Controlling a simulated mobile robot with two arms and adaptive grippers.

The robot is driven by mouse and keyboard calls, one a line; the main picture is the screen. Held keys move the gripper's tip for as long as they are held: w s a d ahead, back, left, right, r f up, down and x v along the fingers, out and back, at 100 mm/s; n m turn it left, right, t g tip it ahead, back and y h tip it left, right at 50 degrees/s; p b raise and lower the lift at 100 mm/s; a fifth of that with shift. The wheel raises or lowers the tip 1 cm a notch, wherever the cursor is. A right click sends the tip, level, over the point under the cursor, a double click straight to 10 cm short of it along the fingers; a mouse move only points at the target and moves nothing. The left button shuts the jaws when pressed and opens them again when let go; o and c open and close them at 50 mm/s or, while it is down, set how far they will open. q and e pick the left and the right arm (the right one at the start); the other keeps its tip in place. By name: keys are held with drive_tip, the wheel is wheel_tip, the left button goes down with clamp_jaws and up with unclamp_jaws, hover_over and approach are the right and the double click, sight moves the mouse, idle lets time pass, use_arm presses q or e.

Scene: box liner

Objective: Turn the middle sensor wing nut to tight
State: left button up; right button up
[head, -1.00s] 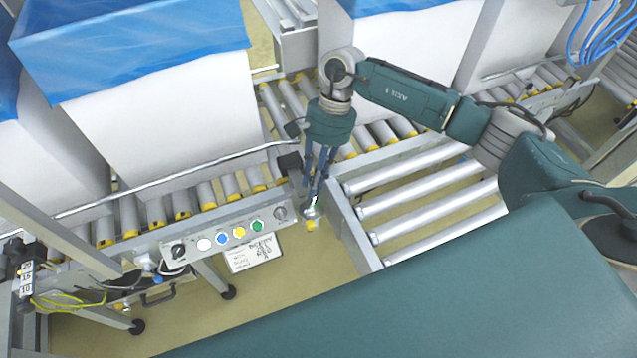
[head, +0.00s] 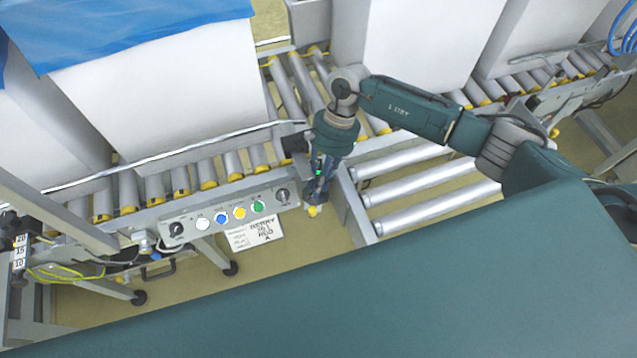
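My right gripper (head: 316,198) points down at the end of the conveyor's front rail, beside the gap before the bare roller section. Its fingers are small and foreshortened, so their opening is unclear. A small yellow piece (head: 312,211) shows right at the fingertips; I cannot tell whether it is the wing nut or whether the fingers touch it. A black block (head: 294,144), perhaps a sensor housing, sits on the rail just left of the gripper. The middle sensor wing nut itself cannot be made out clearly. My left gripper is out of view.
A control panel (head: 228,213) with coloured buttons and knobs hangs on the rail left of the gripper. A white box with a blue liner (head: 160,85) stands behind on the rollers. A metal guide bar (head: 180,152) runs along it. Bare rollers (head: 430,185) lie to the right.

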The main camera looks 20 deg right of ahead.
drive_tip(key=shift+f, duration=0.1)
clamp_jaws()
drive_tip(key=shift+m, duration=0.3)
drive_tip(key=m, duration=0.1)
drive_tip(key=m+t, duration=0.1)
drive_tip(key=m+b, duration=0.1)
drive_tip(key=shift+s+m+y, duration=0.25)
drive_tip(key=shift+m+y, duration=0.05)
drive_tip(key=shift+y, duration=0.1)
drive_tip(key=m, duration=0.1)
drive_tip(key=m+t, duration=0.1)
drive_tip(key=m, duration=0.1)
drive_tip(key=m+t, duration=0.1)
drive_tip(key=shift+s+a, duration=0.15)
drive_tip(key=shift+s, duration=0.1)
drive_tip(key=shift+a+m+t, duration=0.1)
drive_tip(key=shift+m+t, duration=0.7)
drive_tip(key=shift+m, duration=1.2)
